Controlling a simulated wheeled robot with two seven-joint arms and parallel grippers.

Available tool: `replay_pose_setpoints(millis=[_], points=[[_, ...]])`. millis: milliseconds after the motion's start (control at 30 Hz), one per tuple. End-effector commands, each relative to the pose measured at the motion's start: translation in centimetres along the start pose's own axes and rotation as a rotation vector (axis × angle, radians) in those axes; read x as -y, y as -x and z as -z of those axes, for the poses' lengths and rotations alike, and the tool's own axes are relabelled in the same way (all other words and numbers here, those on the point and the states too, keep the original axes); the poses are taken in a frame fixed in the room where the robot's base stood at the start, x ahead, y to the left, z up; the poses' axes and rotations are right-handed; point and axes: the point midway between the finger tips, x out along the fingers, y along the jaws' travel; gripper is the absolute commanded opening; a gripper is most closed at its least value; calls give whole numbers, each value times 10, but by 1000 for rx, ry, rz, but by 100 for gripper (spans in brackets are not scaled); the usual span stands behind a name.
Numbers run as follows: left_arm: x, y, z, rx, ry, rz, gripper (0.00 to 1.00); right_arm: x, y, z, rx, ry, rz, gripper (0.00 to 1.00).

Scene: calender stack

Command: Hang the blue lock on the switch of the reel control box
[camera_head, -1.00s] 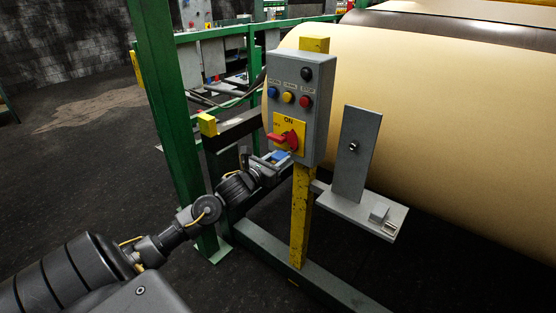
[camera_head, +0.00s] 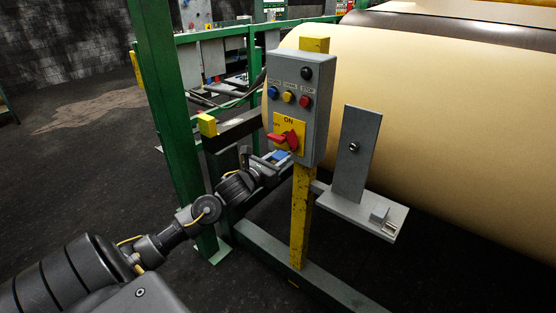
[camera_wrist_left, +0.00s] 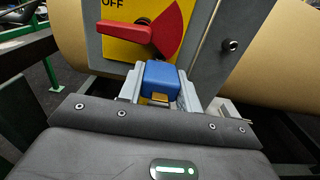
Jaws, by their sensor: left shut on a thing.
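The reel control box (camera_head: 302,98) is grey and stands on a yellow post. Its red switch (camera_head: 284,139) sits on a yellow plate marked ON; the switch (camera_wrist_left: 140,33) fills the top of the left wrist view, its handle pointing left. My left gripper (camera_head: 276,157) is just below the switch, shut on the blue lock (camera_wrist_left: 162,80). The lock's blue body lies between the two fingers, close under the red switch. Its shackle is not clearly seen, and I cannot tell whether the lock touches the switch. My right gripper is not in view.
A grey bracket with a shelf (camera_head: 361,212) stands right of the yellow post (camera_head: 301,217). A large tan paper roll (camera_head: 430,110) fills the right side. A green upright (camera_head: 164,100) rises close to my left arm. Blue, yellow and red buttons sit above the switch.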

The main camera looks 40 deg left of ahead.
Motion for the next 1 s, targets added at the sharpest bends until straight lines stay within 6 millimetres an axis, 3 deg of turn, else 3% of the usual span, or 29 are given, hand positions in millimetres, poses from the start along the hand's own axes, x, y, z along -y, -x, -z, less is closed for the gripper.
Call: replay_pose_setpoints(millis=[1000], points=[[0,-23,0,1,-1,0,0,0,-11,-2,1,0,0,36]])
